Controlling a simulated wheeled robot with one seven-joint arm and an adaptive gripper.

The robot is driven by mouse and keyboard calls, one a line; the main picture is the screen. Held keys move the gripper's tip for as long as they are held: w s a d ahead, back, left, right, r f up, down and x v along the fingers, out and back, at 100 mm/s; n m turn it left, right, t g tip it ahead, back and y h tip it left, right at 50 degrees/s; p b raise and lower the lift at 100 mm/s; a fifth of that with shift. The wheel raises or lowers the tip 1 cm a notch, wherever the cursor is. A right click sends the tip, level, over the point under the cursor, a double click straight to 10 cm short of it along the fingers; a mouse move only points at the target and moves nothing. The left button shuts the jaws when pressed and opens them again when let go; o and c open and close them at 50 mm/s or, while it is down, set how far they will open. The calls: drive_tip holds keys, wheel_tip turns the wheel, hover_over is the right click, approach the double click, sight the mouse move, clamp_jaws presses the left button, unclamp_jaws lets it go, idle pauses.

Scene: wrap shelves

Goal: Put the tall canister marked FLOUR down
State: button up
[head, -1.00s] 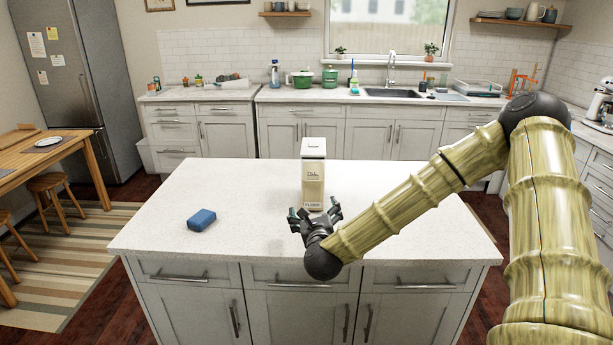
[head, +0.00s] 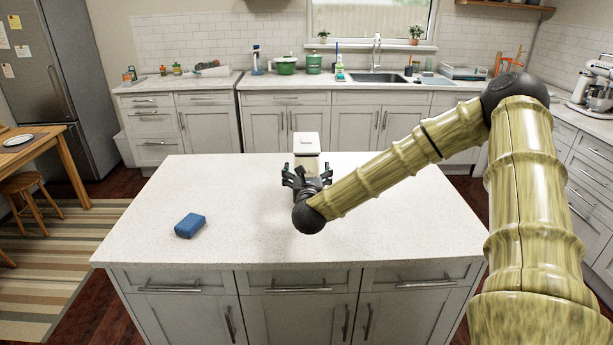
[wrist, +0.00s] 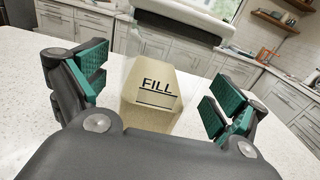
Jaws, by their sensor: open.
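The tall cream canister with a white lid (head: 306,139) stands upright on the white kitchen island (head: 230,235). My gripper hides its lower front in the head view. In the wrist view the canister (wrist: 158,92) shows the word FILL above a line, with its lid at the top edge; no FLOUR marking is readable now. My gripper (head: 307,176) is open at the canister's near side. In the wrist view its green-padded fingers are spread, one to the left and one to the right of the canister, with gaps on both sides. I cannot tell how far they reach around it.
A blue sponge-like block (head: 190,225) lies on the island to the left. The rest of the island top is clear. A back counter (head: 215,83) holds a green pot (head: 287,65) and a sink (head: 378,77). A wooden table stands at the left.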

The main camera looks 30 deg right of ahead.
drive_tip(key=shift+w+d+r+p, duration=0.25)
drive_tip(key=shift+w+r+p, duration=0.05)
drive_tip(key=shift+p+x, duration=0.9)
drive_tip(key=shift+x, duration=1.15)
drive_tip(key=shift+f, duration=0.15)
drive_tip(key=c, duration=2.1)
